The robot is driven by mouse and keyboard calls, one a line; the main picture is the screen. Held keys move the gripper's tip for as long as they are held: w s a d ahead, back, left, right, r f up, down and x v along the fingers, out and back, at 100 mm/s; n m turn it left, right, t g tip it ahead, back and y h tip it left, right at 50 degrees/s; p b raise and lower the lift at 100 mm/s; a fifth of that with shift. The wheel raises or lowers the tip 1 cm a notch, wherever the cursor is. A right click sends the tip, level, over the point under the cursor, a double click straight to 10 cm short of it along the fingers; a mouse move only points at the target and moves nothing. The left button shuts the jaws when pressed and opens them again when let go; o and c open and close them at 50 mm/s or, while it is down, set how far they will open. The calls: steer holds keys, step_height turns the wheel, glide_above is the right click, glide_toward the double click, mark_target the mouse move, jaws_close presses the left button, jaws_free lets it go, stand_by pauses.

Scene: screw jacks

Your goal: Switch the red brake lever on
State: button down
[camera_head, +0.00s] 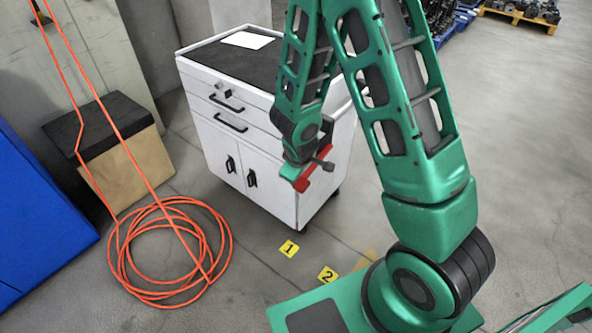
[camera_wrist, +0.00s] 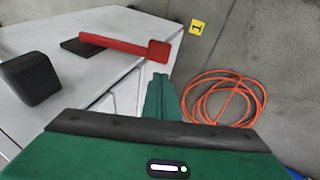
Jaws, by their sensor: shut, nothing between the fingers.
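The red brake lever (camera_head: 312,176) is at the right end of the white cabinet, partly behind my gripper in the head view. In the wrist view the lever (camera_wrist: 115,44) is a red bar running from a dark plate (camera_wrist: 84,47) to a square red end pad at its right. My gripper (camera_head: 291,174) is shut and empty, close beside the lever. In the wrist view the green fingertips (camera_wrist: 160,82) lie just below the end pad. I cannot tell whether they touch it.
The white cabinet (camera_head: 212,137) has a dark top and black handles. A black block (camera_wrist: 30,78) sits left of the lever. An orange cable (camera_head: 222,240) lies coiled on the floor. Yellow markers 1 (camera_head: 289,248) and 2 (camera_head: 327,274) lie in front.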

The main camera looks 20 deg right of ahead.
steer(key=shift+v, duration=1.45)
steer(key=s+d+r+m+g, duration=0.3)
steer(key=s+d+r+m, duration=0.4)
steer(key=s+d+r, duration=0.55)
steer(key=s+d+r+m+g+y, duration=0.1)
steer(key=s+r+m, duration=0.2)
steer(key=s+r, duration=0.2)
steer(key=s+d+r+m+g+y, duration=0.1)
steer(key=s+r, duration=0.4)
steer(key=s, duration=0.7)
steer(key=d+m, duration=0.1)
steer(key=m, duration=0.1)
steer(key=shift+r+m, duration=0.3)
steer(key=shift+r, duration=0.1)
